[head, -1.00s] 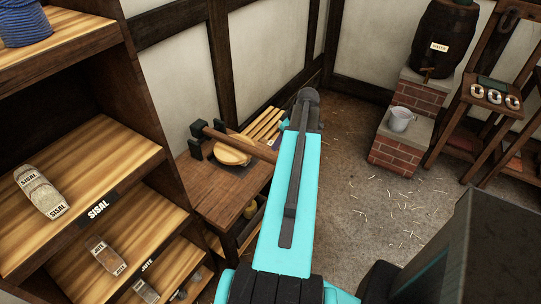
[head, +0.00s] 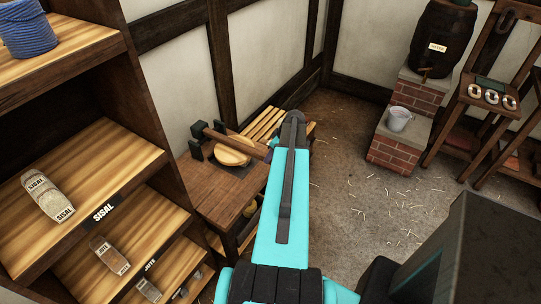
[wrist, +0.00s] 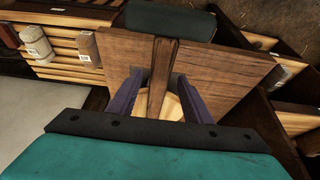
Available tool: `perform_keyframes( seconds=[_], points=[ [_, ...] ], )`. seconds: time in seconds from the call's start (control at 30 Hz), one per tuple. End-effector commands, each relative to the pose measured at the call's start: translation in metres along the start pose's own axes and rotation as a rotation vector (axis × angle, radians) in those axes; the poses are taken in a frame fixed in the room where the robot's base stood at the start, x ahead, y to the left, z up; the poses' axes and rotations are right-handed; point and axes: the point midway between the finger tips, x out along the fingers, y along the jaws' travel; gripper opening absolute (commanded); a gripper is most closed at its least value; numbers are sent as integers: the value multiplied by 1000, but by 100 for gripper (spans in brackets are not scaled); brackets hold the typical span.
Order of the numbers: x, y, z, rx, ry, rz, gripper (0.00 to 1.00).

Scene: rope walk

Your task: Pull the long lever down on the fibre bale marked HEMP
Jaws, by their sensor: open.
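A long brown wooden lever (head: 236,142) runs from a dark bracket (head: 196,149) over a round pale wooden disc (head: 232,153) on the bench. Its near end goes behind my arm. I can read no HEMP mark in either view, and I see no bale that I can name. In the wrist view the lever (wrist: 162,68) lies between the two purple fingers of my gripper (wrist: 161,80), with gaps showing on both sides. My gripper is open around it and holds nothing. In the head view my arm mostly hides the gripper.
The wooden bench (head: 218,188) stands between a shelf unit (head: 150,120) with SISAL and JUTE labels and my arm. Pale slats (head: 265,122) lie at its back. A barrel (head: 444,40), a brick stand (head: 393,150) and a metal bucket (head: 400,119) stand right. Straw-strewn floor lies open between.

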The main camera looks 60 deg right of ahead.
Motion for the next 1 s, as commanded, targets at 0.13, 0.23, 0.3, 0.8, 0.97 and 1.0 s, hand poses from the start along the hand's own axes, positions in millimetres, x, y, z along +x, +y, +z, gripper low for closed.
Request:
perform_keyframes(
  seconds=[0.13, 0.23, 0.3, 0.8, 0.97, 1.0],
  points=[
    [14, 1, -1, 0, 0, -2, 45],
    [22, 0, -1, 0, 0, -1, 45],
    [26, 0, -1, -1, 0, -1, 45],
    [32, -1, -1, -2, 0, 0, 35],
    [31, -1, -1, -2, 0, 0, 8],
    [31, -1, -1, -2, 0, 0, 1]
  ],
)
